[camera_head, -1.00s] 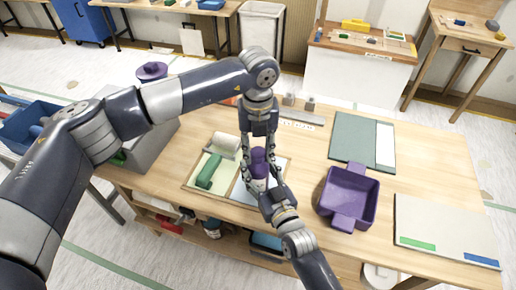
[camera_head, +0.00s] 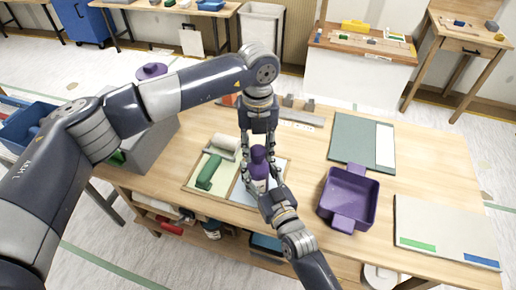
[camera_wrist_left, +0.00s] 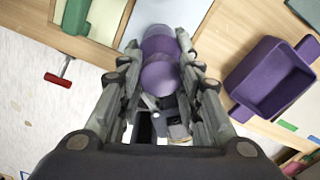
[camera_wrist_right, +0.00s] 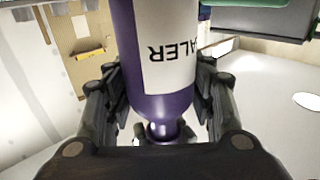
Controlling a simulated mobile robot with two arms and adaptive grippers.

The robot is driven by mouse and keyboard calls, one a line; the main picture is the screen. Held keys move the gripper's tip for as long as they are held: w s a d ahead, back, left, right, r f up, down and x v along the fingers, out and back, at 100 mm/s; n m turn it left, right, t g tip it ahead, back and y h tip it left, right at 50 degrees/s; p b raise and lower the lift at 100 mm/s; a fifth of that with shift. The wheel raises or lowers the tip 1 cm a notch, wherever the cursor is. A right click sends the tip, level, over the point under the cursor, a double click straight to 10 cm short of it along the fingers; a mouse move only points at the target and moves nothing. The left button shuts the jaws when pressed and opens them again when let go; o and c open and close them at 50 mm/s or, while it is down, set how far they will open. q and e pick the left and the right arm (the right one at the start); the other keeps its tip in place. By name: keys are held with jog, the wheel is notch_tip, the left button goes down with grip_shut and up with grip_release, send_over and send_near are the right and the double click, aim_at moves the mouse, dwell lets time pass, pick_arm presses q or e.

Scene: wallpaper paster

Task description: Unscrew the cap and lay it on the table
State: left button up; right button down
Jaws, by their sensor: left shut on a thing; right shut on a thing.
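A purple bottle (camera_wrist_right: 150,105) with a white label stands in my right gripper (camera_wrist_right: 155,110), whose fingers close on its sides. In the head view it shows over the workbench (camera_head: 300,180), between my two grippers. My left gripper (camera_wrist_left: 160,75) points down from above, its fingers on either side of the rounded purple cap (camera_wrist_left: 160,78), shut on it. The cap also shows in the head view (camera_head: 258,153). My right gripper (camera_head: 265,190) comes in from the front. Whether the cap is still joined to the bottle cannot be told.
A tray with a green block (camera_head: 208,171) and a white roll lies left of the bottle. A purple bin (camera_head: 348,198) stands to the right. A green and white board (camera_head: 362,140) lies behind it, a pale board (camera_head: 446,230) at front right. Bare tabletop lies between them.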

aim_at(258, 150)
pick_arm(q)
jog(key=shift+r, duration=0.6)
pick_arm(e)
jog(key=shift+f, duration=0.1)
pick_arm(q)
jog(key=shift+r, duration=2)
pick_arm(e)
jog(key=c, duration=0.6)
grip_release()
jog(key=shift+s, duration=0.1)
